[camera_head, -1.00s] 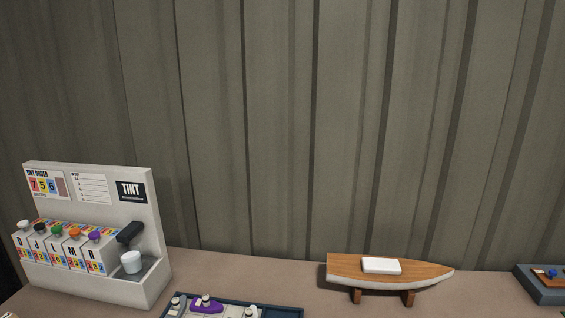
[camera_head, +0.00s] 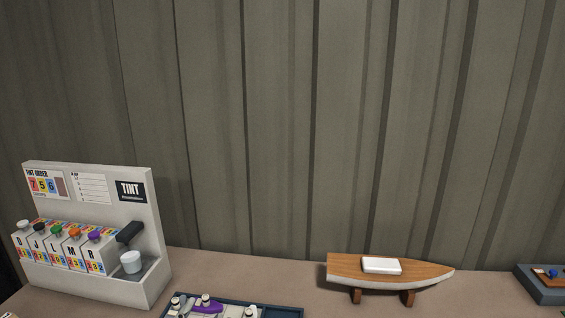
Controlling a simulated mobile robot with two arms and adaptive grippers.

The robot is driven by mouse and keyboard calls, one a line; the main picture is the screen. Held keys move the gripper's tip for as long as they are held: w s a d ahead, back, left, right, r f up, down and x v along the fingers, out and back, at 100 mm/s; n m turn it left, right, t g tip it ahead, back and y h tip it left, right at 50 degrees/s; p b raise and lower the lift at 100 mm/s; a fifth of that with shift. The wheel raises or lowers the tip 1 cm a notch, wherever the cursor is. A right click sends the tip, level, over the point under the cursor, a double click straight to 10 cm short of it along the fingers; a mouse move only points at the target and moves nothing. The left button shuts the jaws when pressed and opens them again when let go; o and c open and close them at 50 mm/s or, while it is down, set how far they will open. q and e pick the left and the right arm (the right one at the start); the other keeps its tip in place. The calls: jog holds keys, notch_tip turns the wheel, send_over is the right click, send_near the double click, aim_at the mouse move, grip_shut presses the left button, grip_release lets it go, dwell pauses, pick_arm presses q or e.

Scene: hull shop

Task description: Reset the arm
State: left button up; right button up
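Neither of my grippers shows in the head view, and no part of my arms can be made out. Whether they are open or shut is hidden from me. The bench top (camera_head: 240,268) fills the lower part of the view. A tint station (camera_head: 140,215) stands on it at the left, with a row of boxes with coloured knobs and a white cup (camera_head: 131,262) under a dark spout.
A wooden boat model (camera_head: 345,268) with a white block (camera_head: 381,265) on its deck rests on a stand at the right. A dark tray (camera_head: 290,311) with several items is at the bottom edge. A grey-blue box (camera_head: 545,293) stands far right. A ribbed wall (camera_head: 280,120) rises behind.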

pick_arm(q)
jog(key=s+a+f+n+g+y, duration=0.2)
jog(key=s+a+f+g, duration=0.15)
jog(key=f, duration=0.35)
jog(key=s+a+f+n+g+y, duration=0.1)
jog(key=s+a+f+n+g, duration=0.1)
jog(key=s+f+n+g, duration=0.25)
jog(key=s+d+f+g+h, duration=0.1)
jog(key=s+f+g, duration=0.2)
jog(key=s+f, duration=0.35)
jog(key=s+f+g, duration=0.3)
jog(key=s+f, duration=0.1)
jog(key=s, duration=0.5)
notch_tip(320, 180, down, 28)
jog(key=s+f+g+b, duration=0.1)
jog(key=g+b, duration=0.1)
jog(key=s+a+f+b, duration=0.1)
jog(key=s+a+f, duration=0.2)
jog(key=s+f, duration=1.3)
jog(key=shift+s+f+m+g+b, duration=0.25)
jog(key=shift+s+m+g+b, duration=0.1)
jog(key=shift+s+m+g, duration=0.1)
